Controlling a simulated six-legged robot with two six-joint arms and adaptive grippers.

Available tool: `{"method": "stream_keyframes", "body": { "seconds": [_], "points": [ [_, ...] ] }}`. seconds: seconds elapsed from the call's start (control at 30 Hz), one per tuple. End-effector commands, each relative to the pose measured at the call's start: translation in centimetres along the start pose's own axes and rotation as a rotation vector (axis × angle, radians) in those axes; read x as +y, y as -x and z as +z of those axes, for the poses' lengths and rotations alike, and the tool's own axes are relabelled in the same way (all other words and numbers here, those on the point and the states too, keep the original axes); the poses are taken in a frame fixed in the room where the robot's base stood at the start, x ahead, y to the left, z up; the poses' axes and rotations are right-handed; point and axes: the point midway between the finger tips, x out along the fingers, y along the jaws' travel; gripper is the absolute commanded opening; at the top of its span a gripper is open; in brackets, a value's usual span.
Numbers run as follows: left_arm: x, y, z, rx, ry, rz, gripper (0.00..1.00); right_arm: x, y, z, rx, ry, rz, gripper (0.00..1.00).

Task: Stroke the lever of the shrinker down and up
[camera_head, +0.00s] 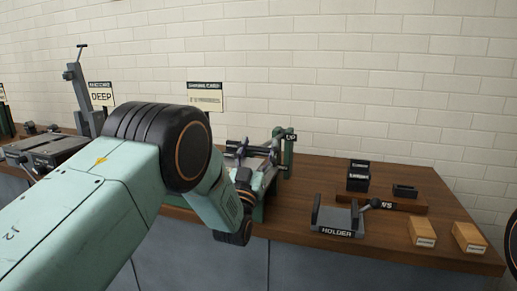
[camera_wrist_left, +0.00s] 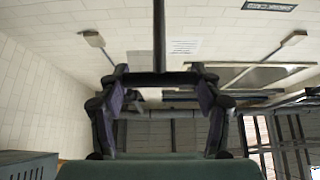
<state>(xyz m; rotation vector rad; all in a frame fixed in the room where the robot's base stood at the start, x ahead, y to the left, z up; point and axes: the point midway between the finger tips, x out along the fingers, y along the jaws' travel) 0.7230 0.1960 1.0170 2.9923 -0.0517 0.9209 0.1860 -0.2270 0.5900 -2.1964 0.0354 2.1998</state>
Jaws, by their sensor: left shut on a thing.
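The shrinker (camera_head: 287,150) is a green and dark machine standing on the wooden bench, partly hidden behind my left arm. My left gripper (camera_head: 245,178) is low at the shrinker's front left, largely masked by my own wrist. In the left wrist view, the two dark fingers of my left gripper (camera_wrist_left: 158,95) stand either side of a dark bar. The lever (camera_wrist_left: 159,35) shows there as a dark upright rod meeting this bar. The gripper is shut on the lever; the exact contact is hard to see. My right gripper is not in view.
A grey holder (camera_head: 338,220) and black blocks (camera_head: 358,178) on a wooden base stand right of the shrinker. Two small boxes (camera_head: 423,232) (camera_head: 469,237) lie near the bench's right end. Another machine (camera_head: 85,100) stands left. A brick wall (camera_head: 380,90) closes the back.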

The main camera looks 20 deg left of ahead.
Motion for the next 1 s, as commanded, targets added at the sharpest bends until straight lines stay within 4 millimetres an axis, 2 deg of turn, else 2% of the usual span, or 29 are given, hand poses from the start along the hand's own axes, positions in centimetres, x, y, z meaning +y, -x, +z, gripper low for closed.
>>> {"method": "stream_keyframes", "body": {
  "seconds": [0.1, 0.57, 0.6, 0.87, 1.0],
  "points": [
    [-0.02, 0.50, 0.59, -0.008, 0.000, -0.001, 0.08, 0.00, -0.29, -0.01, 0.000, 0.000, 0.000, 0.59],
    [0.05, 0.87, 0.93, -0.016, 0.000, 0.001, 0.08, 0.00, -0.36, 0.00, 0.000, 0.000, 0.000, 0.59],
    [0.06, 0.92, 0.91, -0.016, 0.000, 0.001, 0.66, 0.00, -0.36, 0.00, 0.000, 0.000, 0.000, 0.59],
    [0.02, 0.66, 0.63, -0.010, 0.000, 0.000, 0.88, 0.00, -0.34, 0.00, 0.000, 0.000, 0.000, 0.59],
    [0.00, 0.58, 0.54, -0.007, 0.000, 0.000, 0.89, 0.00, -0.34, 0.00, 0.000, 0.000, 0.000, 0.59]
  ]
}}
